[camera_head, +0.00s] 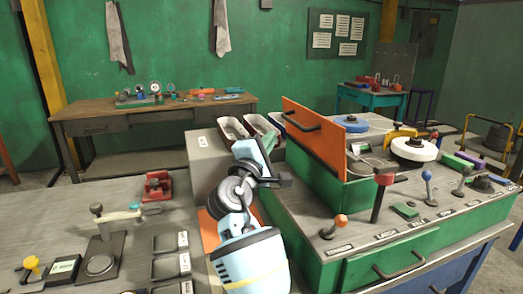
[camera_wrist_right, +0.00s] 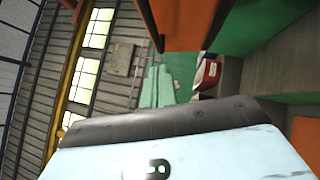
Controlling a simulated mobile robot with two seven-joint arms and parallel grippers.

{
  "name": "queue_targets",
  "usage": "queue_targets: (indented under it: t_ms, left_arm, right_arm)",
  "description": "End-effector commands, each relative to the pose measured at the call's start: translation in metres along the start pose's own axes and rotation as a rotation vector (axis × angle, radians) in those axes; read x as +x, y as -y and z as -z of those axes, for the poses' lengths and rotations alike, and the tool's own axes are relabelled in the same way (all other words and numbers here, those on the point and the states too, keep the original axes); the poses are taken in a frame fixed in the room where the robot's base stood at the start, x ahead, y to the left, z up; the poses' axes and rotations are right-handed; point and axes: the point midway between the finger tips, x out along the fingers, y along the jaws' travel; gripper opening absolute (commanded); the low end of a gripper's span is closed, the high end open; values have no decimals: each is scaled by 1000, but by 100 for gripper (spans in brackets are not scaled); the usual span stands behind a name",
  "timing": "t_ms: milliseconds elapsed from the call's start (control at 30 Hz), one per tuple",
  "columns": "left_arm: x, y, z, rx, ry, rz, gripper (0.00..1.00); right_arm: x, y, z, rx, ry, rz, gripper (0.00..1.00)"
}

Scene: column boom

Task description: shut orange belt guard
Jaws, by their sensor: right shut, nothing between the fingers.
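The orange belt guard (camera_head: 315,150) is a flat panel with a dark bar handle. It stands upright along the near left side of the green machine housing (camera_head: 322,187), and the wheels behind it are uncovered. My right gripper (camera_head: 284,181) is shut and empty, just left of and below the guard, near the housing's left corner. A gap or contact between them cannot be judged. In the right wrist view an orange panel (camera_wrist_right: 178,22), seemingly the guard, shows at the top. My left gripper is out of view.
Levers with red (camera_head: 384,180), orange (camera_head: 340,221) and blue knobs rise from the front deck. Bins (camera_head: 233,130) stand behind my right arm. A red clamp-like item (camera_head: 157,186) is on the left bench.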

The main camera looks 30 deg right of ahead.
Motion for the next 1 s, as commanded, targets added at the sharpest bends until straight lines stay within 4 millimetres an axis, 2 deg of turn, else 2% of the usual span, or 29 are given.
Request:
queue_targets:
  t_ms: [100,300,700,1000]
  left_arm:
    - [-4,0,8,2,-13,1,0]
    - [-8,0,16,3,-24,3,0]
    - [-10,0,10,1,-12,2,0]
    - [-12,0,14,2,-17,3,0]
  right_arm:
    - [18,-2,-10,2,3,0,0]
    - [32,-2,-24,2,1,-1,0]
    - [36,1,-28,0,-1,1,0]
    - [44,-2,-30,19,1,18,0]
